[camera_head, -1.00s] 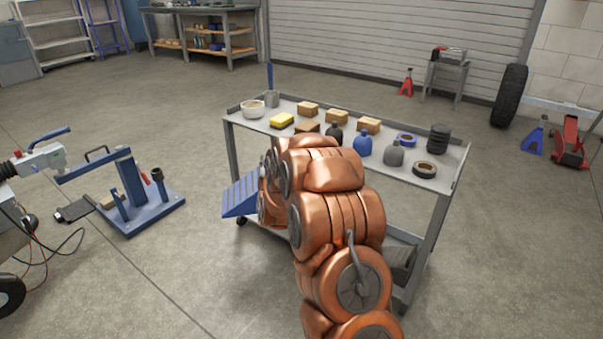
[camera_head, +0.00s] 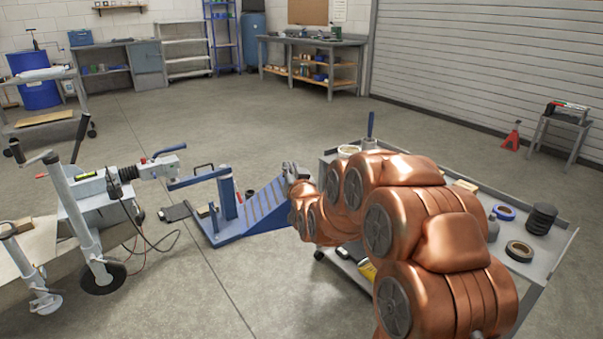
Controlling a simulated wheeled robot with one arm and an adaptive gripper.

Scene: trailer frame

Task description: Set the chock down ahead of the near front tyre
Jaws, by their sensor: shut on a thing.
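The chock (camera_head: 266,207) is a blue wedge with a ribbed sloping face, near the middle of the head view. My gripper (camera_head: 291,180) is shut on it, at its right end; my copper arm hides most of the fingers. The chock appears in front of the blue stand's right side, and I cannot tell the gap between them. The trailer's front end (camera_head: 95,205) is at the left, with a small jockey wheel (camera_head: 103,277). No large front tyre is in view.
A grey cart (camera_head: 560,245) with tape rolls and bottles is at the right, partly behind my arm. A black cable (camera_head: 150,245) hangs by the trailer.

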